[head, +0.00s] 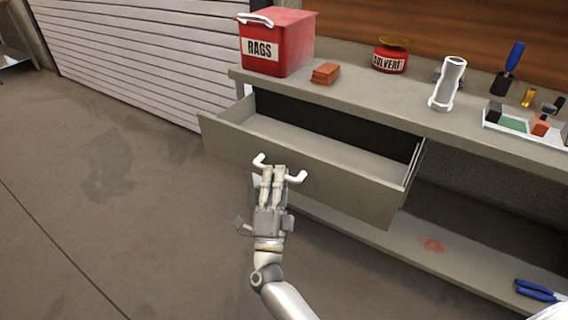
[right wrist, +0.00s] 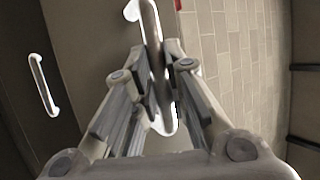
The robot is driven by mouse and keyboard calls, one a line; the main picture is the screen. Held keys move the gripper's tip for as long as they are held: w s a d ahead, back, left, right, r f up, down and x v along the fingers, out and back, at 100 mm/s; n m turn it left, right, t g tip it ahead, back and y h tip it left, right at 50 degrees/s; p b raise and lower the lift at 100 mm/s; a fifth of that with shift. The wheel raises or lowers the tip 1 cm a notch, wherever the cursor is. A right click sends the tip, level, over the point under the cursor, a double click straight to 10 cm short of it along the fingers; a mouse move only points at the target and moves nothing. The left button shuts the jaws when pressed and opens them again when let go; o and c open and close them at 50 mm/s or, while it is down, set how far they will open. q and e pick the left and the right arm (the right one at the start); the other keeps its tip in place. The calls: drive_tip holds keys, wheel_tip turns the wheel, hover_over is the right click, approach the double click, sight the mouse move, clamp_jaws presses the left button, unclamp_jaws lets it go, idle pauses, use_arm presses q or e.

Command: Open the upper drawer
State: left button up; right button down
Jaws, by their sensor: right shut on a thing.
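The upper drawer (head: 345,193) of the grey workbench stands pulled out, and its empty-looking interior shows. Its white handle (head: 297,178) sits on the drawer front. My right gripper (head: 272,173) is at the handle, with its fingers shut on the middle of the bar and the handle's ends showing on both sides. In the right wrist view, the handle (right wrist: 154,40) passes between the two fingers of the gripper (right wrist: 153,70). My left gripper is not in view.
A red rags box (head: 285,42), an orange block (head: 326,73), a solvent can (head: 390,58), a white cylinder (head: 448,84) and a tray (head: 520,128) stand on the benchtop. Blue-handled pliers (head: 537,290) lie on the lower shelf. The floor (head: 110,200) at left is clear. Another white handle (right wrist: 43,84) shows in the right wrist view.

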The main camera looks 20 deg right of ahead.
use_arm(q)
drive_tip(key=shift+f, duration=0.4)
use_arm(e)
drive_tip(key=shift+s+a+f, duration=0.1)
drive_tip(key=shift+s+a, duration=0.45)
drive_tip(key=shift+a, duration=0.15)
drive_tip(key=c, duration=1.7)
unclamp_jaws()
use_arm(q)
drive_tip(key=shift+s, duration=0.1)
use_arm(e)
drive_tip(key=v, duration=0.7)
drive_tip(key=shift+s+a+f, duration=0.1)
drive_tip(key=shift+s, duration=0.1)
